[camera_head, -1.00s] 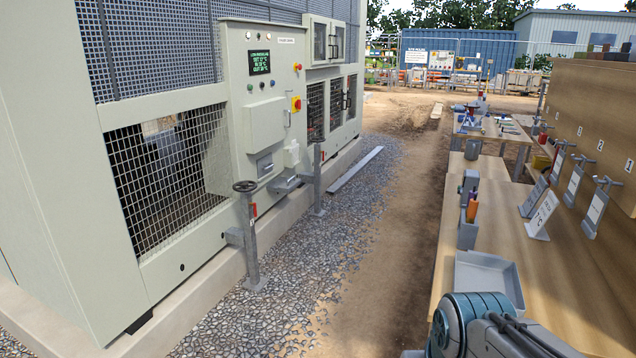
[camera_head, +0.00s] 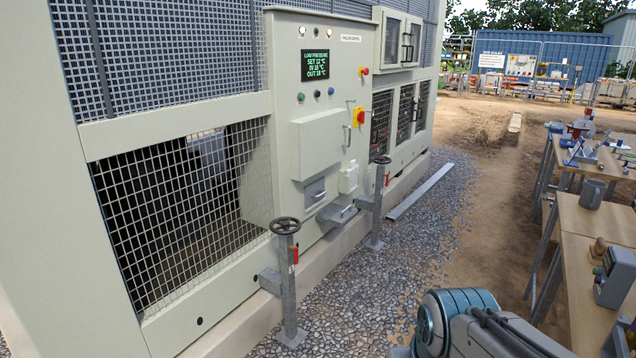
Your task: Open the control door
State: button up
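The control door is the pale grey-green front of the chiller's control cabinet (camera_head: 296,108). It appears shut. It carries a dark display (camera_head: 315,65) with green text, several small buttons and lamps, and a red-and-yellow switch (camera_head: 359,117). Only a teal and grey link of my arm (camera_head: 470,325) shows at the bottom; my gripper is out of view.
Two valve posts with handwheels (camera_head: 285,226) (camera_head: 381,160) stand on gravel before the cabinet. A pale bar (camera_head: 420,192) lies on the gravel. Workbenches (camera_head: 590,225) line the right side.

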aim_at(323, 140)
jog(key=u, duration=0.05)
jog(key=i, duration=1.85)
jog(key=z, duration=0.25)
jog(key=i, duration=2.5)
jog(key=z, duration=0.3)
